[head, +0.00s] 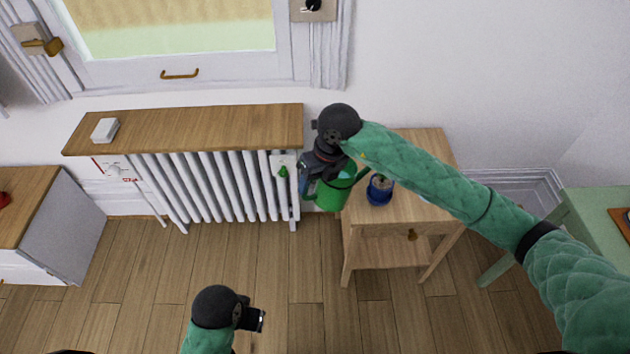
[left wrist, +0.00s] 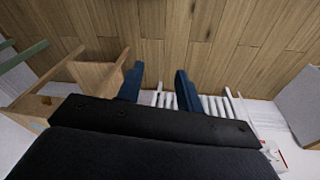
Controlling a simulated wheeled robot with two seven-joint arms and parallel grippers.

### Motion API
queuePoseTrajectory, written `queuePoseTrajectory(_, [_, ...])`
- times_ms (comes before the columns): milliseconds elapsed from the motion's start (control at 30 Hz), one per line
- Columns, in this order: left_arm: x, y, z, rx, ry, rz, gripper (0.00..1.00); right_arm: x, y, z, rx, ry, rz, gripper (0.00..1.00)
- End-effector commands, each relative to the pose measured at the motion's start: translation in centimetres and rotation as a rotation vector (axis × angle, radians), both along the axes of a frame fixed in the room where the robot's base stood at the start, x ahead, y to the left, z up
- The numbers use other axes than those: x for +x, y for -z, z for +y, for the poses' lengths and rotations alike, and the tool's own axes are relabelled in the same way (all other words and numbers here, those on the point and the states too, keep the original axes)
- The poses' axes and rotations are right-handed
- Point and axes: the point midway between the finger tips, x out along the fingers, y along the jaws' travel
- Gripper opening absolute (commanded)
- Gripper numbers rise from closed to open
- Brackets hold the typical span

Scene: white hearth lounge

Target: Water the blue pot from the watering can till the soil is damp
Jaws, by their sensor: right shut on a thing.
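The green watering can (head: 331,195) is held up by my right gripper (head: 312,185), which is shut on it, at the left edge of the small wooden table (head: 408,210). The can's spout side points right, towards the blue pot (head: 379,191). The blue pot stands on the table just right of the can and holds a small plant; my right arm hides part of the view above it. The soil is too small to judge, and no water can be made out. My left gripper (left wrist: 160,88) is open and empty, low over the floor; it also shows in the head view (head: 262,320).
A white radiator (head: 215,185) with a wooden shelf (head: 190,128) is left of the table, with a white box (head: 105,130) on it. A green table (head: 595,225) stands at the right. A cabinet (head: 35,220) is at the far left. The wooden floor between is clear.

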Motion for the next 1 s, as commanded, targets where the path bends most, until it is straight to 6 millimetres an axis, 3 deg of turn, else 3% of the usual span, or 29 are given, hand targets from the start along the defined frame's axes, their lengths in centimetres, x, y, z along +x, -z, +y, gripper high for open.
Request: queuePoseTrajectory(1000, [0.7,2.7,-0.1,0.005,0.002,0.006,0.36,0.1,-1.0,-0.1,0.036,-0.001,0.019,0.0])
